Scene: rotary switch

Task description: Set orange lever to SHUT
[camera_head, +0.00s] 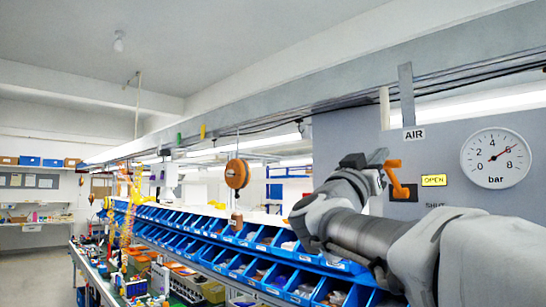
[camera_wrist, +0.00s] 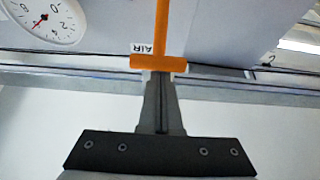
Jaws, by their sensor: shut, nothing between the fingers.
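The orange lever (camera_head: 399,180) sits on the grey panel, just left of the yellow OPEN label (camera_head: 434,180). The SHUT label (camera_head: 437,206) is below OPEN, partly hidden by my arm. My gripper (camera_head: 379,156) is at the left of the lever's upper end. In the wrist view the lever (camera_wrist: 160,62) appears as a long orange stem with a crossbar. My gripper's closed fingers (camera_wrist: 160,76) point at that crossbar, at or very near it; I cannot tell if they touch. Nothing is between the fingers.
A pressure gauge (camera_head: 495,158) is on the panel to the right; it also shows in the wrist view (camera_wrist: 45,20). The AIR label (camera_head: 414,134) is above the lever. Blue bins (camera_head: 240,265) stand in rows at lower left. An orange reel (camera_head: 237,174) hangs over them.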

